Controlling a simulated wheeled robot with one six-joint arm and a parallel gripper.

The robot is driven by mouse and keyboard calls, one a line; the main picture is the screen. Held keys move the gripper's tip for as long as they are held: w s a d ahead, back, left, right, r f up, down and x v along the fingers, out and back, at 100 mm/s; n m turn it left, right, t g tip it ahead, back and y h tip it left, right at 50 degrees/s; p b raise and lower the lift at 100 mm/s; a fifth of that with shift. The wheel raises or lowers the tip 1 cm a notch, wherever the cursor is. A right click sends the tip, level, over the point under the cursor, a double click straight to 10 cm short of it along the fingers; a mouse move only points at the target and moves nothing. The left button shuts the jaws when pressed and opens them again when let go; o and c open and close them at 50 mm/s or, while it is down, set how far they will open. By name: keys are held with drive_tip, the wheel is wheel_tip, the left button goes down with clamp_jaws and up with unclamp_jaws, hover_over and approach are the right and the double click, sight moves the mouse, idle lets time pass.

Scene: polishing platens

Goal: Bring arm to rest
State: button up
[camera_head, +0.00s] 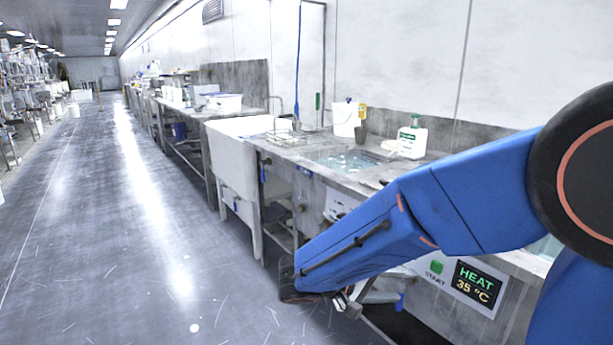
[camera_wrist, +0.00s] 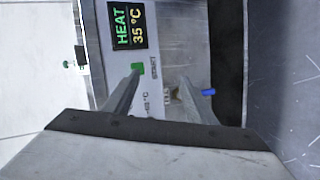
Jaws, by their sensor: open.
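My blue arm (camera_head: 400,225) reaches from the right edge down to the left in the head view, in front of the workbench. My gripper (camera_head: 350,300) is at its lower end, partly hidden by the wrist. In the wrist view my gripper (camera_wrist: 160,80) shows two separated grey fingers with nothing between them. A green START button (camera_wrist: 137,68) appears close to one fingertip; I cannot tell whether they touch. The button (camera_head: 437,267) also shows in the head view, beside a display reading HEAT 35 °C (camera_head: 476,283).
The bench (camera_head: 290,152) runs along the right wall, with a water-filled basin (camera_head: 350,160), a white soap bottle (camera_head: 412,138) and a white bucket (camera_head: 346,119) on it. A white sink (camera_head: 232,150) stands farther back. The floor (camera_head: 120,240) at left is open.

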drive_tip(key=s+d+f+m+g+y, duration=0.15)
drive_tip(key=s+d+g+y, duration=0.25)
drive_tip(key=s+d+y, duration=0.75)
drive_tip(key=s+a+r+t+y, duration=0.1)
drive_tip(key=s+a+r+t, duration=0.1)
drive_tip(key=s, duration=0.5)
drive_tip(key=shift+s+a+r+m+t+y, duration=0.3)
drive_tip(key=shift+a+t, duration=0.6)
drive_tip(key=shift+t, duration=0.4)
